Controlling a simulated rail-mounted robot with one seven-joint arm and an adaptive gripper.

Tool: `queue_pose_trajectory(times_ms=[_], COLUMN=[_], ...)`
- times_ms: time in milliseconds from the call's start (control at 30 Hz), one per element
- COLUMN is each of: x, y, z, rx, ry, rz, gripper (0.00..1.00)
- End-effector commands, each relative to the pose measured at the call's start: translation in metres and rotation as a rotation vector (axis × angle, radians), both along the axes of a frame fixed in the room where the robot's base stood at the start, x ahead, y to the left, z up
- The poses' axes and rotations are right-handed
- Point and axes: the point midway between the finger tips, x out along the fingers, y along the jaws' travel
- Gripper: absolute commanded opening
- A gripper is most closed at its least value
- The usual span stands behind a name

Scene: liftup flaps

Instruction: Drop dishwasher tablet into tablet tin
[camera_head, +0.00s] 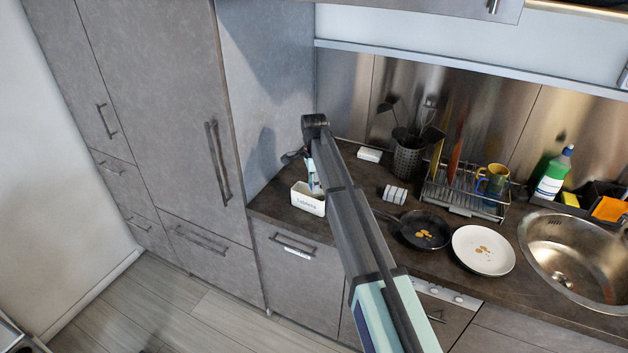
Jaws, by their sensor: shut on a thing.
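The tablet tin (308,203) is a white open-topped box labelled "Tablets". It stands near the counter's left end, beside the tall cabinet. My gripper (316,188) points down at the back right of the tin's opening, overlapping its rim in the picture. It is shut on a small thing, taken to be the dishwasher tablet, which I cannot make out. I cannot tell whether the fingertips are above the rim or inside the tin. My arm crosses the counter from the lower right and hides part of it.
A striped white-and-grey block (395,194) and a white block (369,154) lie on the counter. A utensil holder (407,160), dish rack (465,193), pan (425,229), plate (483,250) and sink (575,262) stand rightward. The tall cabinet (265,100) bounds the left.

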Motion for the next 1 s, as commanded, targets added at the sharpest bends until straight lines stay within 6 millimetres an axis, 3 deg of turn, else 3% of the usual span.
queue_pose_trajectory(times_ms=[200, 500, 533, 600, 1000], x=[0.000, 0.000, 0.000, 0.000, 0.000], y=[0.000, 0.000, 0.000, 0.000, 0.000], z=[-0.018, -0.019, -0.019, -0.019, -0.015], rx=[0.000, 0.000, 0.000, 0.000, 0.000], ry=[0.001, 0.000, 0.000, 0.000, 0.000], rz=[0.000, 0.001, 0.001, 0.001, 0.001], gripper=[0.18, 0.18, 0.43, 0.66, 0.66])
